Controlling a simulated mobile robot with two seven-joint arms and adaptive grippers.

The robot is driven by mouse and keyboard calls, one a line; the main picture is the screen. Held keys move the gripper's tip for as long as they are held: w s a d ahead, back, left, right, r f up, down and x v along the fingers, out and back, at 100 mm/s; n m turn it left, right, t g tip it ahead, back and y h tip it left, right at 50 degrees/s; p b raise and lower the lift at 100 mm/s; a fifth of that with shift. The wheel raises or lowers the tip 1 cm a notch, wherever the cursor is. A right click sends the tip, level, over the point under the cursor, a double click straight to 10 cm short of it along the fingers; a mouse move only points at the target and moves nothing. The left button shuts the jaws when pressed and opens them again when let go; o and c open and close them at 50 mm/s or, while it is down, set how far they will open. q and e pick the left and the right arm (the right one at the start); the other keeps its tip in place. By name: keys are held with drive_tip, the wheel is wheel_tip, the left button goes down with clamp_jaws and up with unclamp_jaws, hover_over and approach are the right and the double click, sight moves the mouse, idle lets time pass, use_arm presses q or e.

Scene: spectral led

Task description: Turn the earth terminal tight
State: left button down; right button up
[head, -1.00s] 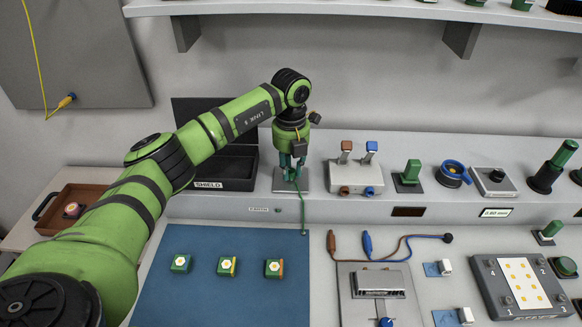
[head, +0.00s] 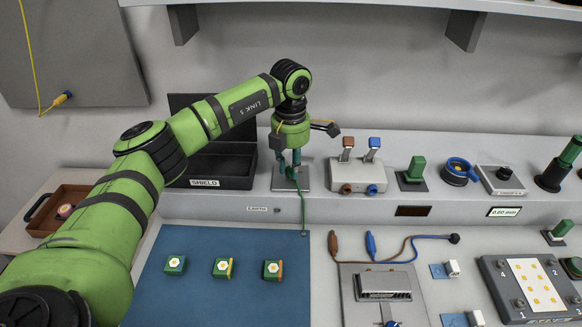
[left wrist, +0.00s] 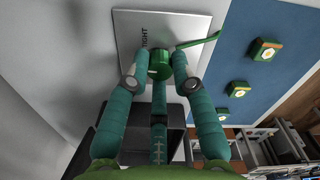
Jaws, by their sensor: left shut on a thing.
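The earth terminal is a green round knob, clear in the left wrist view (left wrist: 160,64), on a pale metal plate (left wrist: 128,30) printed with "TIGHT". In the head view the plate (head: 305,180) lies on the grey ledge, and the knob is mostly hidden by the fingers. My left gripper (head: 291,170) points down over it. In the left wrist view its teal fingers (left wrist: 160,82) close around the knob from several sides. A green wire (head: 302,212) runs from the terminal to the corner of the blue mat. My right gripper is in neither view.
The open black SHIELD box (head: 222,168) stands close left of the gripper. A unit with brown and blue levers (head: 357,175) stands close right. The blue mat (head: 225,300) in front carries several small green blocks. A shelf (head: 380,8) hangs above.

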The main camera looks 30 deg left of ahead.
sight(289, 168)
use_arm(q)
drive_tip(key=m, duration=0.3)
drive_tip(key=m+b, duration=0.1)
drive_tip(key=shift+s+f+m, duration=0.15)
drive_tip(key=shift+f+m, duration=0.1)
drive_tip(key=shift+m, duration=0.05)
drive_tip(key=m, duration=0.4)
drive_tip(key=shift+a+r+m, duration=0.1)
drive_tip(key=shift+m, duration=0.2)
drive_tip(key=c, duration=1.1)
unclamp_jaws()
drive_tip(key=shift+o, duration=0.2)
drive_tip(key=shift+a+r, duration=0.1)
drive_tip(key=shift+r, duration=0.1)
drive_tip(key=shift+r, duration=0.25)
wheel_tip(289, 168, up, 11)
drive_tip(key=shift+r, duration=0.15)
